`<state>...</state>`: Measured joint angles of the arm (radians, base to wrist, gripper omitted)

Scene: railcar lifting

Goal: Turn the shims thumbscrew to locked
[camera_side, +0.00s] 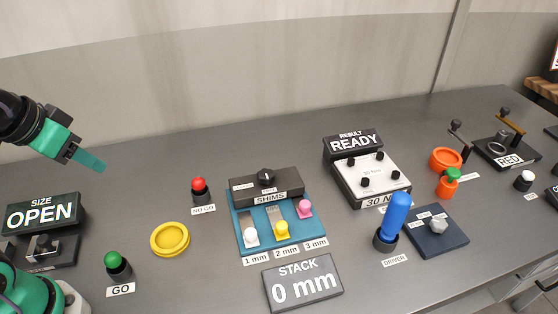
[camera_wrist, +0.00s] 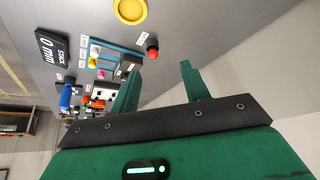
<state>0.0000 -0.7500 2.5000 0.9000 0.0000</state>
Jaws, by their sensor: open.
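The shims thumbscrew (camera_side: 266,177) is a dark knob on a black block with a "SHIMS" label, at the back of a blue tray (camera_side: 237,233). Small labels sit on either side of the knob, and its setting is too small to tell. The tray holds white, yellow and pink knobs marked 1 mm, 2 mm and 3 mm. My gripper (camera_side: 92,160) is at the upper left in the side view, raised above the table and well apart from the thumbscrew. In the wrist view my gripper (camera_wrist: 158,82) shows two green fingers spread apart with nothing between them.
A red NO GO button (camera_side: 199,188) stands left of the shims block. A yellow ring (camera_side: 170,239) and a green GO button (camera_side: 115,264) lie nearer. The STACK sign (camera_side: 303,284) reads 0 mm. A READY box (camera_side: 368,172) and a blue driver (camera_side: 394,219) stand to the right.

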